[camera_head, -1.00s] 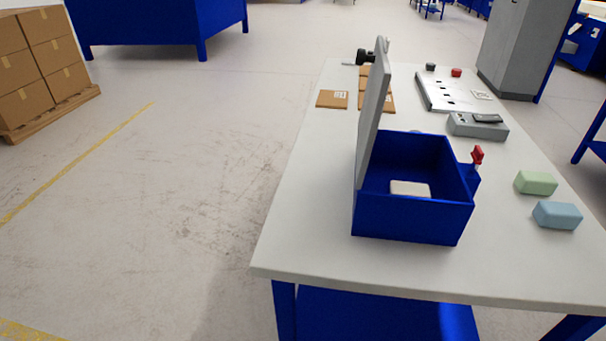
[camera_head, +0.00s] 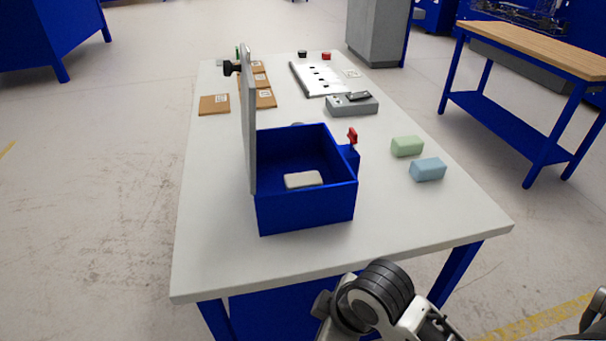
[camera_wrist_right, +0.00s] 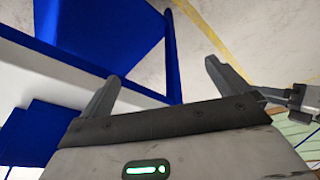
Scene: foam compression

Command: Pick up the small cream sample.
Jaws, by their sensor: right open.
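The small cream sample (camera_head: 303,180) lies on the floor of the blue box (camera_head: 306,212) on the white table. The box's grey lid (camera_head: 248,120) stands upright on its left side. My right gripper (camera_wrist_right: 160,80) is open and empty in the right wrist view, with its two fingers wide apart. In that view it is near blue table framework and the floor; the sample is not seen there. In the head view part of my right arm shows at the bottom, in front of the table. My left gripper is not seen.
A green block (camera_head: 407,146) and a blue block (camera_head: 428,169) lie right of the box. A red latch part (camera_head: 352,135) rises at its right wall. A grey device (camera_head: 352,104), a metal plate (camera_head: 318,79) and brown pieces (camera_head: 214,104) lie behind. The table's front is clear.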

